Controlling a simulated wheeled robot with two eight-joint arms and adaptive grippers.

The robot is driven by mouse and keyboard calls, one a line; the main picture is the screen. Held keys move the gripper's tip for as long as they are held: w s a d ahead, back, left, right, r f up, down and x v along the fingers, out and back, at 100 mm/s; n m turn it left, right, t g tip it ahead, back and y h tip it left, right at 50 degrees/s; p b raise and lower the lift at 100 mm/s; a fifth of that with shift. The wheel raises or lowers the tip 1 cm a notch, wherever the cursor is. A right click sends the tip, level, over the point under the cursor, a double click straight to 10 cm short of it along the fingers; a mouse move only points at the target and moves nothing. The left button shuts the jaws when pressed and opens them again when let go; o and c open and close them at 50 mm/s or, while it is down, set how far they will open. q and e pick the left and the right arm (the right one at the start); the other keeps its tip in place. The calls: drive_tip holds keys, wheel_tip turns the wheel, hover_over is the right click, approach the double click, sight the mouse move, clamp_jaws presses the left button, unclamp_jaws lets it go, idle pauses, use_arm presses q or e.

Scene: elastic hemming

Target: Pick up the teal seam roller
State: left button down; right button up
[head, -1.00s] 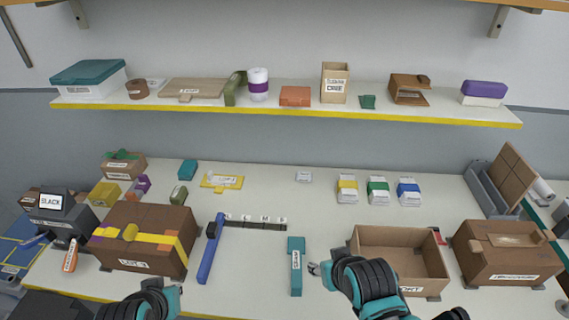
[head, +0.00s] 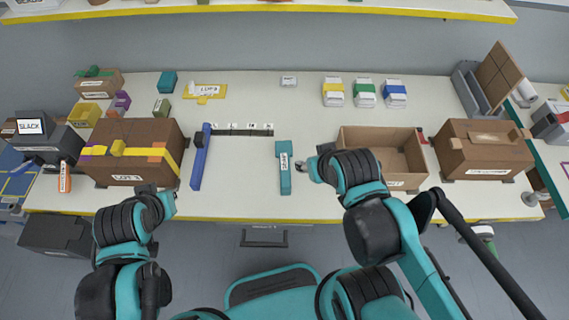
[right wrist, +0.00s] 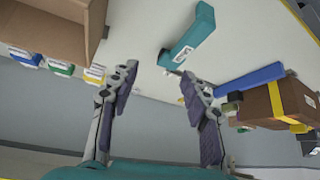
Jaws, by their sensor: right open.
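The teal seam roller (head: 285,175) lies on the white table near its front edge, long side pointing front to back, with a white label on it. It also shows in the right wrist view (right wrist: 190,38), beyond the fingertips. My right gripper (head: 308,168) is just right of the roller in the head view, apart from it. In the right wrist view my right gripper (right wrist: 159,75) is open with nothing between its fingers. My left gripper (head: 172,203) is at the table's front edge on the left; its fingers are too small to read.
An open cardboard box (head: 345,143) stands right of my right gripper, with a closed brown box (head: 480,158) beyond it. A blue bar (head: 200,165) and a taped brown box (head: 130,135) are to the left. Clear table lies between the blue bar and the roller.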

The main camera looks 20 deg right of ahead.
drive_tip(key=shift+o, duration=0.5)
drive_tip(key=m+g+p, duration=0.2)
drive_tip(key=g+p, duration=0.2)
drive_tip(key=g, duration=0.3)
hover_over(284, 159)
drive_tip(key=f, duration=0.4)
drive_tip(key=shift+s, duration=0.3)
drive_tip(key=shift+w+f, duration=0.1)
drive_tip(key=shift+f, duration=0.55)
drive_tip(key=shift+f+b, duration=0.35)
drive_tip(key=shift+f, duration=0.6)
drive_tip(key=f, duration=0.2)
drive_tip(key=f+b, duration=0.2)
drive_tip(key=f, duration=0.1)
drive_tip(key=shift+w+f, duration=0.25)
drive_tip(key=shift+f, duration=0.05)
drive_tip(key=shift+r, duration=0.1)
clamp_jaws()
